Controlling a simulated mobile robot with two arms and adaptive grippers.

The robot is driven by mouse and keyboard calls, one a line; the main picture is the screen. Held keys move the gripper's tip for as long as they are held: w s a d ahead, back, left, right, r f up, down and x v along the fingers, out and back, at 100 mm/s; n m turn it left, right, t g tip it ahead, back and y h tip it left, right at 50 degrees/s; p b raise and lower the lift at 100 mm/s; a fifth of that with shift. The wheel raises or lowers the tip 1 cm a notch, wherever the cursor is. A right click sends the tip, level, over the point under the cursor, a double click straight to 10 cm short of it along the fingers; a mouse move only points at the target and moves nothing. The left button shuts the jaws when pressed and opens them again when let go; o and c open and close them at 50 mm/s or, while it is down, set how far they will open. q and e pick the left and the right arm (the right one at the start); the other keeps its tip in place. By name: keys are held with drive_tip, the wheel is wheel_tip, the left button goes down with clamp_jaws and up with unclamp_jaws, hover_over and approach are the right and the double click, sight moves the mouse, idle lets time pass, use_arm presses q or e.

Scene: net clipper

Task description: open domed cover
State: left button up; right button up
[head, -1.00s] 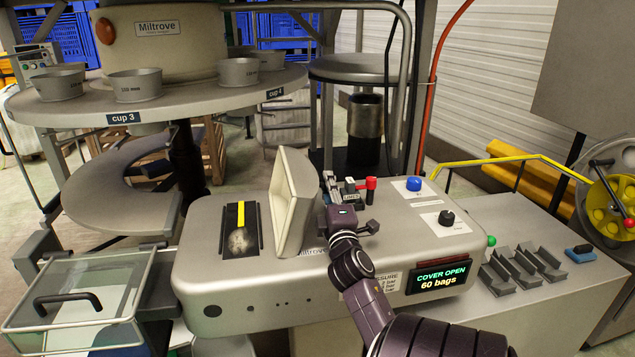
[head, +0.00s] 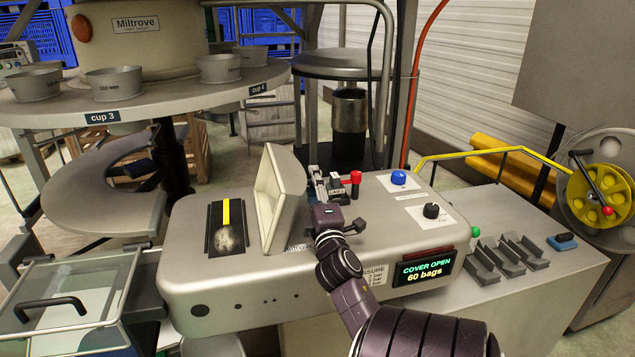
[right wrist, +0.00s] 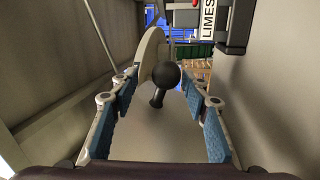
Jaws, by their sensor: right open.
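The domed cover (head: 271,205) is a cream, hollow-sided lid. It stands raised and tilted on the grey machine (head: 190,275), whose display (head: 425,269) reads "COVER OPEN" and "60 bags". My right gripper (head: 318,190) is just to the right of the cover, low over the machine top. In the right wrist view, its blue-padded fingers (right wrist: 163,82) are open and spread. A black ball knob (right wrist: 166,74) on a short stem shows between them; I cannot tell whether anything touches it. My left gripper is not in view.
A red-knobbed lever (head: 356,178), a blue button (head: 399,178) and a black knob (head: 431,211) stand to the gripper's right. A dark slot plate with a yellow stripe (head: 226,213) lies left of the cover. A round table with cups (head: 115,84) is behind left.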

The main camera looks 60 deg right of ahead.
drive_tip(key=v, duration=1.1)
drive_tip(key=shift+r, duration=0.1)
